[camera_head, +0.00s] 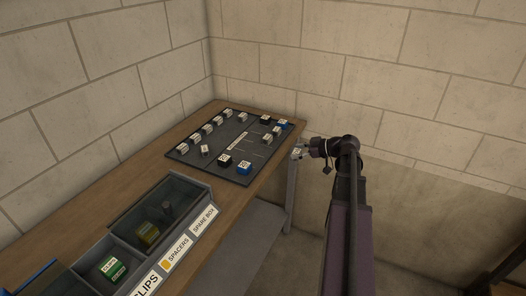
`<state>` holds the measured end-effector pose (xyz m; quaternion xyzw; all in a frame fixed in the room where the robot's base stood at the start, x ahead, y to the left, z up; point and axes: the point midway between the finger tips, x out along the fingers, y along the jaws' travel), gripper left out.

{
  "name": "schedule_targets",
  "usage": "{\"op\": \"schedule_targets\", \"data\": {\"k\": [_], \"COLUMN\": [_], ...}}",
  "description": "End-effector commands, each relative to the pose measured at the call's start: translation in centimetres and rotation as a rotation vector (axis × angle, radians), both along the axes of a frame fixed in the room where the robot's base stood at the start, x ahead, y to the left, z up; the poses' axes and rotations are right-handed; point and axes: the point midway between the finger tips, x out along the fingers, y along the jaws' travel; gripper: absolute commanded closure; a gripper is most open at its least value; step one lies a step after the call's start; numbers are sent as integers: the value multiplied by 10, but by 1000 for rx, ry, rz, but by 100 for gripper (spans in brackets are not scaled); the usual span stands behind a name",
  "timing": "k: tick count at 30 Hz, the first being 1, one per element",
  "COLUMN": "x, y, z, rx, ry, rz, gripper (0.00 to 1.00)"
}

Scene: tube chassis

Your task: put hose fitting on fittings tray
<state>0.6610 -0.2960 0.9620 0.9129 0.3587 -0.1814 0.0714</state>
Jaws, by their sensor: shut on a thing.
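A dark flat tray (222,149) lies on the far end of the wooden bench, and its label is too small to read. It is likely the fittings tray. Several grey fittings stand in a row along its left side, with grey, black and blue pieces along its right and near edges. My gripper (299,149) is just beyond the tray's right edge, apart from it, at the end of my dark arm. It is shut on a small pale grey piece (296,153), likely the hose fitting, mostly hidden by the fingers.
A grey divided box (117,240) stands on the near bench (55,241), with CLIPS, SPACERS and SPARE BOX labels. A block wall rises behind the bench. The tray's middle has free room.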

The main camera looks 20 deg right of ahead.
Motion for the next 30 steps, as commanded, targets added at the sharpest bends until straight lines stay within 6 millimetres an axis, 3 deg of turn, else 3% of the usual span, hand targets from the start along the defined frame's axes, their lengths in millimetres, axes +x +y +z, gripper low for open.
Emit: {"op": "schedule_targets", "data": {"k": [8, 21, 30], "x": [29, 101, 118], "y": [14, 50, 60], "z": [-4, -11, -12], "rx": [0, 1, 0], "ry": [0, 1, 0], "rz": [2, 2, 0], "gripper": [68, 68, 68]}}
